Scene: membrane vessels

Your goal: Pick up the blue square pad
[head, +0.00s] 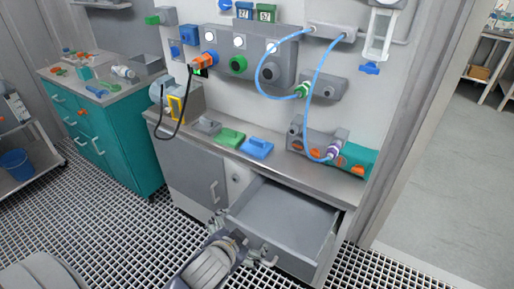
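The blue square pad (257,148) lies on the grey counter top, at the right end of a row with a green pad (230,137) and a grey pad (207,126). It has a raised grip on top. One arm of mine comes in from the bottom, left of the middle; I take it as the left. Its gripper (242,238) is in front of the cabinet, beside the open drawer and well below the pad. Its fingers look spread and empty, apart from the blue pad. My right gripper is not in view.
An open, empty grey drawer (285,215) sticks out below the counter (272,172). A teal and grey block with orange parts (355,160) stands at the counter's right. Blue hoses (312,85) and a black cable (186,105) hang in front of the panel. A teal cabinet stands left.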

